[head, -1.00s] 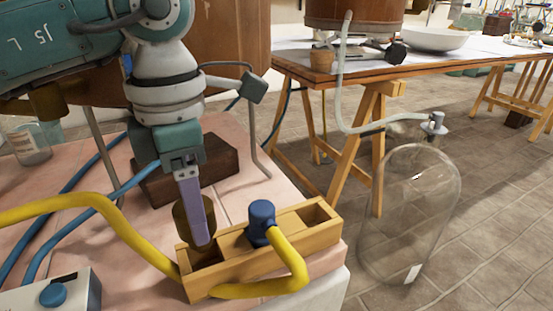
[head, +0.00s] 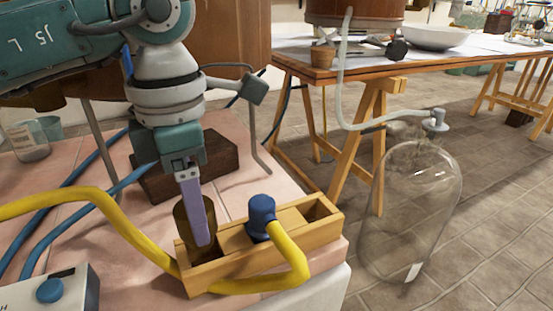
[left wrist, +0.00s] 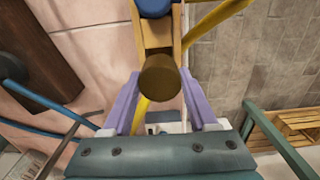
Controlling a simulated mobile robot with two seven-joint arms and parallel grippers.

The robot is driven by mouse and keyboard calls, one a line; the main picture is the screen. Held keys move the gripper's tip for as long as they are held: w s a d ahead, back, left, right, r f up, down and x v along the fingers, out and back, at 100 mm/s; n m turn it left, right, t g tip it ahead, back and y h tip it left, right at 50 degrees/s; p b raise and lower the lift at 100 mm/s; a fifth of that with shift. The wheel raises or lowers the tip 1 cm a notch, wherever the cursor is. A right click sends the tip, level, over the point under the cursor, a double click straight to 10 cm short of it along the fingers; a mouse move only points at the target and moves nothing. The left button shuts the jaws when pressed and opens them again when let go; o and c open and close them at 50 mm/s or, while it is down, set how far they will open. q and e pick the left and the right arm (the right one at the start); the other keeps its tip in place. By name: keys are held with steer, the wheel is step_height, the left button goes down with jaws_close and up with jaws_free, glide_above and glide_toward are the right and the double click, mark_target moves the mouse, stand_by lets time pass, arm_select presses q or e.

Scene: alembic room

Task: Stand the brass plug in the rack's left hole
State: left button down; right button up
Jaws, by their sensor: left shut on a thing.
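The brass plug (head: 186,226) is a dark brownish cylinder, upright at the left hole of the wooden rack (head: 232,278). Its lower end appears within the left hole's opening; how deep it sits is hard to tell. My left gripper (head: 198,236) is shut on the plug, pointing down, and a lavender finger hides part of it. In the left wrist view the plug's round end (left wrist: 160,80) shows between both lavender fingers. My right gripper is not in view.
A blue plug (head: 261,212) with a yellow hose (head: 296,262) stands in the rack's middle. The rack's right hole (head: 318,209) is empty. A dark brown block (head: 215,165) lies behind. A blue-knobbed box (head: 60,292) is at front left. The table's edge is just right of the rack.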

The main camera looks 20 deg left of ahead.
arm_select(q)
steer(key=shift+f+b, duration=1.45)
steer(key=shift+f, duration=0.45)
stand_by(3.4)
steer(key=shift+c, duration=0.5)
jaws_free()
steer(key=shift+r, duration=0.1)
steer(key=shift+r+p, duration=3)
steer(key=shift+r, duration=0.45)
